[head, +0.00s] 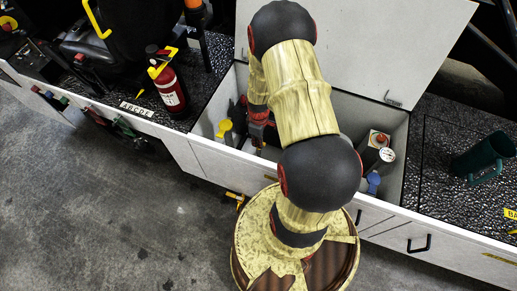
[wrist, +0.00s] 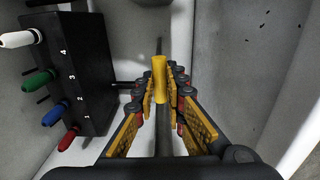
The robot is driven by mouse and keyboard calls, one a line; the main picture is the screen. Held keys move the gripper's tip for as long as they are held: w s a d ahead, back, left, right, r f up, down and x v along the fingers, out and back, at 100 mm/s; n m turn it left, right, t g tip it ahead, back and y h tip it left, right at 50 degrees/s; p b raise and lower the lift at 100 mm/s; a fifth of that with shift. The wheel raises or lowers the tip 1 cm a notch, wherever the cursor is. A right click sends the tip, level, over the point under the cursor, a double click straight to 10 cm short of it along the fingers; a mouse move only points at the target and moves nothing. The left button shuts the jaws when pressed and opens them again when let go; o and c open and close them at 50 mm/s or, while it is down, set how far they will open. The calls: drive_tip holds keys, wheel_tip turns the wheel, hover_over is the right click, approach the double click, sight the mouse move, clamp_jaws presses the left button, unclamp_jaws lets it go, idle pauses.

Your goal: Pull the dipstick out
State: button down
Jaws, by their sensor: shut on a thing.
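A yellow handle (wrist: 159,80), which looks like the dipstick's grip, stands between the fingers of my gripper (wrist: 160,88) in the wrist view. The fingers are shut on it, one on each side. A thin dark rod shows beyond the handle. How much of the dipstick is inside its tube cannot be made out. In the head view my gripper (head: 259,140) reaches down into the open compartment, and my arm hides part of it.
A black block (wrist: 80,75) with numbered, coloured levers sits close left in the wrist view. The compartment has a raised lid (head: 400,50), a yellow fitting (head: 223,128), a gauge (head: 386,155) and a blue part (head: 373,182). A fire extinguisher (head: 170,90) stands left.

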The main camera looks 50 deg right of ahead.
drive_tip(key=shift+r+p, duration=0.4)
drive_tip(key=shift+r, duration=0.15)
idle(0.5)
wheel_tip(320, 180, up, 18)
drive_tip(key=p, duration=1.3)
idle(2.1)
